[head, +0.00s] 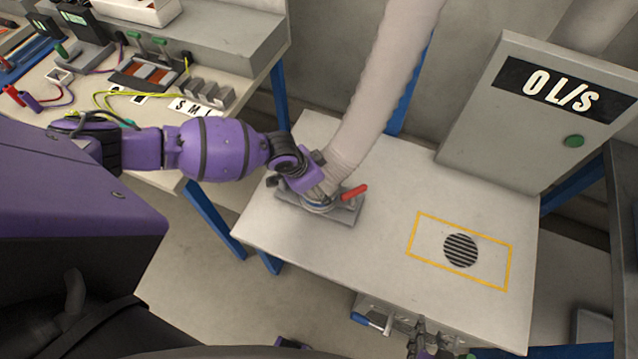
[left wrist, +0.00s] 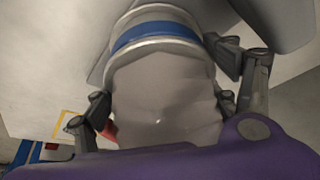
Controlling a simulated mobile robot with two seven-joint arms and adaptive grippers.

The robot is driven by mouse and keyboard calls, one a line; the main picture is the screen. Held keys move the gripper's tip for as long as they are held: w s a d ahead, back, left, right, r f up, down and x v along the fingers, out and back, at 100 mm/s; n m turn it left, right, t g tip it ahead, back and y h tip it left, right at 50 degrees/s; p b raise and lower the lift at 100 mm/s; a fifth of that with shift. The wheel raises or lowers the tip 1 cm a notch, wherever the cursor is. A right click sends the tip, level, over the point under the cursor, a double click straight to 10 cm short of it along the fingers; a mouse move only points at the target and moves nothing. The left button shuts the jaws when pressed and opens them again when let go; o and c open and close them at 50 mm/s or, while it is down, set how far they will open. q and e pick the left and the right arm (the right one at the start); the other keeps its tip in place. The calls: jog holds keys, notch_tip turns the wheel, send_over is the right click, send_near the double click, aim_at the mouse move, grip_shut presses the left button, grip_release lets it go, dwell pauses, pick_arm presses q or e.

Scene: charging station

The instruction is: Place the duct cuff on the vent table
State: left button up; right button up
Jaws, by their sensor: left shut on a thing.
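The duct cuff (head: 318,203) is a round grey collar at the lower end of a wide fabric duct (head: 375,90). It sits at a flat grey plate with a red handle (head: 354,192), at the left part of the vent table (head: 370,270). My left gripper (head: 307,176) is shut around the cuff. In the left wrist view the cuff (left wrist: 155,35) shows a blue band, and the fingers flank the pale duct. My right gripper (head: 432,343) is low at the table's front edge, partly cut off; its opening is unclear.
A yellow rectangle around a round slatted vent (head: 461,250) is bare at the table's right. A grey box (head: 545,125) reading "0 L/s" stands behind it. Another bench (head: 150,165) with wires and blocks is at the left. The duct rises behind my left gripper.

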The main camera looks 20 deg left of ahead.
pick_arm(q)
jog(key=shift+w+f, duration=0.1)
jog(key=shift+f, duration=0.05)
jog(key=shift+f, duration=0.15)
jog(key=o, duration=1.4)
